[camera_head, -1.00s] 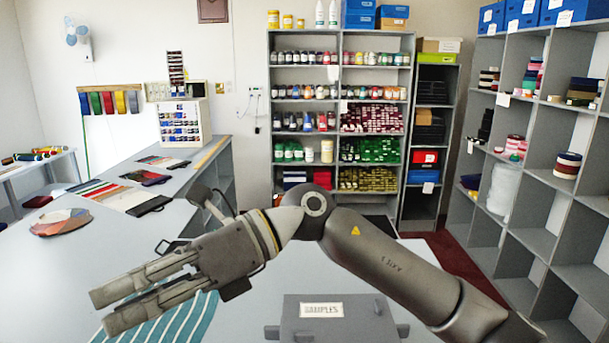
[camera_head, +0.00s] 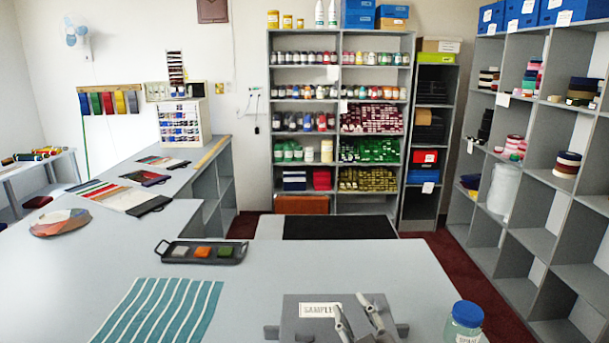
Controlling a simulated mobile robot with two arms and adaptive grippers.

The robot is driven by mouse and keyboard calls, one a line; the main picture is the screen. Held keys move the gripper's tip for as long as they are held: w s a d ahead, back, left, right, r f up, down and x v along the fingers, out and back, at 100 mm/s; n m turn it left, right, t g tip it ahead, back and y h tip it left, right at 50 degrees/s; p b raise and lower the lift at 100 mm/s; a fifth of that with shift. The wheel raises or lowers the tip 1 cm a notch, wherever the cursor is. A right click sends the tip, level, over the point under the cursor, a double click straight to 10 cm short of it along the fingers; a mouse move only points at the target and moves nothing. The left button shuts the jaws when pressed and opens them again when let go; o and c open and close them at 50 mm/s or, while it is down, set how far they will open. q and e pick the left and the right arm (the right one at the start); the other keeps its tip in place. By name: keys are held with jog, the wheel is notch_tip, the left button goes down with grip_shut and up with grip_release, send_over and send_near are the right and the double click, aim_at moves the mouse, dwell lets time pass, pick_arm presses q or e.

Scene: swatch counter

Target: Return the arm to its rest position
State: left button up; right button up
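My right gripper (camera_head: 352,304) shows at the bottom edge, with two grey fingers pointing up the picture and apart at their tips. Nothing shows between them. They overlap the front of the grey box labelled SAMPLES (camera_head: 300,310) in the picture; I cannot tell whether they touch it. The rest of my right arm is out of view. My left gripper is not in view.
On the counter (camera_head: 262,285) lie a teal-and-white striped cloth (camera_head: 160,311) and a black tray (camera_head: 230,246) with grey, orange and green swatches. A blue-lidded jar (camera_head: 466,318) stands at right. The counter's middle is clear. Shelves (camera_head: 336,214) stand behind.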

jog(key=s+d+f+m+g+h, duration=0.1)
jog(key=s+d+f+g, duration=0.15)
jog(key=f, duration=0.35)
jog(key=s+d+f+m+g+h, duration=0.1)
jog(key=s+d+f+m+g, duration=0.15)
jog(key=s+f, duration=0.2)
jog(key=s+d+f+m+g+h, duration=0.1)
jog(key=s+d+f+g, duration=0.4)
jog(key=s, duration=0.6)
jog(key=s+d+f+m+g, duration=0.1)
jog(key=s+f+g, duration=0.2)
jog(key=s+f, duration=0.6)
jog(key=s+f+g+b, duration=0.3)
jog(key=f+b, duration=1)
jog(key=f, duration=2.7)
jog(key=s+d+f+b, duration=0.1)
jog(key=s+f+b, duration=0.3)
jog(key=s+f, duration=0.4)
jog(key=s+d+f+b, duration=0.2)
jog(key=s+f+b, duration=0.3)
jog(key=f, duration=1)
jog(key=s, duration=0.3)
jog(key=shift+s+f, duration=0.2)
jog(key=shift+s, duration=0.15)
jog(key=shift+o, duration=0.3)
